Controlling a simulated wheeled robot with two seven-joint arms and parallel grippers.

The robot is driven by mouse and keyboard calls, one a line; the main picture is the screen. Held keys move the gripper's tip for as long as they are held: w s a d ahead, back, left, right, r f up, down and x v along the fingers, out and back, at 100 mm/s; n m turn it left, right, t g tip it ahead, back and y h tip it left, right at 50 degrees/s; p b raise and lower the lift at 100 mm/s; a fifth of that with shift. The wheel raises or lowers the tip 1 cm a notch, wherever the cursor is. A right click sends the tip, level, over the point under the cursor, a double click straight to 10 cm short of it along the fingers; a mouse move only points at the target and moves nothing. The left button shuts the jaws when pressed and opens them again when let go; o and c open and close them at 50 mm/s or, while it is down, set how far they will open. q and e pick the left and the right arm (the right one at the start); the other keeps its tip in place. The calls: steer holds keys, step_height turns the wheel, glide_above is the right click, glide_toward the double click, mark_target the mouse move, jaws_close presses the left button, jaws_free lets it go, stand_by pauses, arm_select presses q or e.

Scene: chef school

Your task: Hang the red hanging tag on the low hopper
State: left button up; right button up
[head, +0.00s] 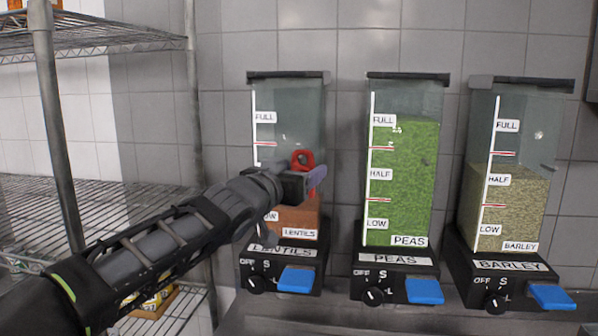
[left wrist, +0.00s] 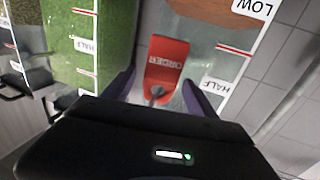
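The red tag (head: 303,159), with a hole in its upper part, is in front of the lentils hopper (head: 262,97). In the left wrist view the tag (left wrist: 167,52) shows the word ORDER, and a grey peg-like part (left wrist: 157,92) shows at its holed end. My left gripper (head: 310,183) is at the tag. Its two fingers (left wrist: 160,80) stand apart on either side of the tag, with visible gaps. Whether the tag hangs on the hopper's hook cannot be told. The lentils stand near the LOW mark, the lowest of the hoppers. My right gripper is not in view.
The peas hopper (head: 409,175) and the barley hopper (head: 515,200) stand to the right, both fuller. Black bases with blue levers sit beneath the hoppers. A wire shelf rack (head: 100,195) stands at the left. A tiled wall is behind.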

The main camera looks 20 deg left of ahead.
arm_select(q)
steer(key=shift+o, duration=0.3)
steer(key=s, duration=0.7)
steer(key=shift+s, duration=0.4)
